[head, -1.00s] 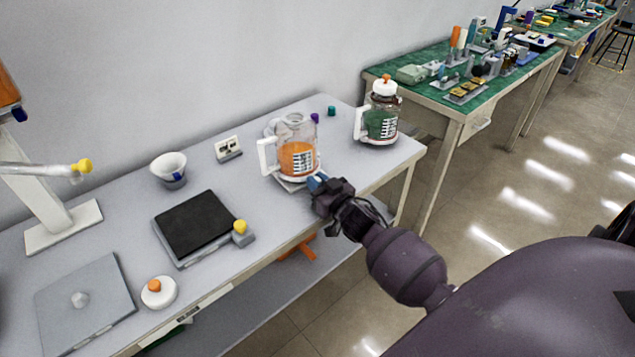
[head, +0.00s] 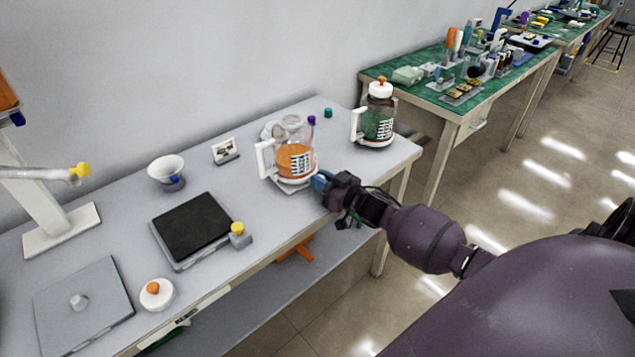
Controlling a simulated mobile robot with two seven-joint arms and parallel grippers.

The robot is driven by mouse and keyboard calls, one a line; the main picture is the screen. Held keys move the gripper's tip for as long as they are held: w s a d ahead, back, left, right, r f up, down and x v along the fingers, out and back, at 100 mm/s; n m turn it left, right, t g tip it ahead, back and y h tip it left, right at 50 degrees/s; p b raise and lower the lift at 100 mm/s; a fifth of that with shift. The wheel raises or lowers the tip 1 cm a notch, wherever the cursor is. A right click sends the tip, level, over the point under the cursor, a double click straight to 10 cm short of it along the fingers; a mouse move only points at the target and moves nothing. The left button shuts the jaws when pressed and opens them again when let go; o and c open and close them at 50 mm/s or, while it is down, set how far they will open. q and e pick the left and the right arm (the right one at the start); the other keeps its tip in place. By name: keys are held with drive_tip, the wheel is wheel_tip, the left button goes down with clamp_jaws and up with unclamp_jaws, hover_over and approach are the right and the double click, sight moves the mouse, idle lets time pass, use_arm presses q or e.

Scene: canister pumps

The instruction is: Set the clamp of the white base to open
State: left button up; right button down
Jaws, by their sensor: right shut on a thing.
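The white base (head: 292,185) is under a clear canister (head: 296,160) of orange liquid with a white handle, near the front edge of the grey table. My right gripper (head: 318,181) comes in from the right, its blue fingertips at the right side of the white base. It is shut on the clamp there, which the fingers mostly hide; the clamp's setting cannot be read. The canister stands upright and looks open at the top. My left gripper is not in view.
A second canister (head: 378,122) with green liquid and a white lid stands behind to the right. A black-topped plate (head: 192,228), a white bowl (head: 166,168) and a white lid with orange knob (head: 156,294) are on the left. Small purple and green caps lie behind.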

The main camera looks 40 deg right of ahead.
drive_tip(key=n+y, duration=0.1)
drive_tip(key=d+g+y, duration=0.1)
drive_tip(key=shift+w+d+n+y, duration=0.2)
drive_tip(key=shift+n+y, duration=0.2)
drive_tip(key=shift+w+d+b, duration=0.25)
drive_tip(key=shift+d+b, duration=0.05)
drive_tip(key=shift+d, duration=0.1)
idle(0.9)
drive_tip(key=c, duration=1.1)
unclamp_jaws()
drive_tip(key=p+v, duration=0.1)
drive_tip(key=v, duration=1)
drive_tip(key=shift+a, duration=0.1)
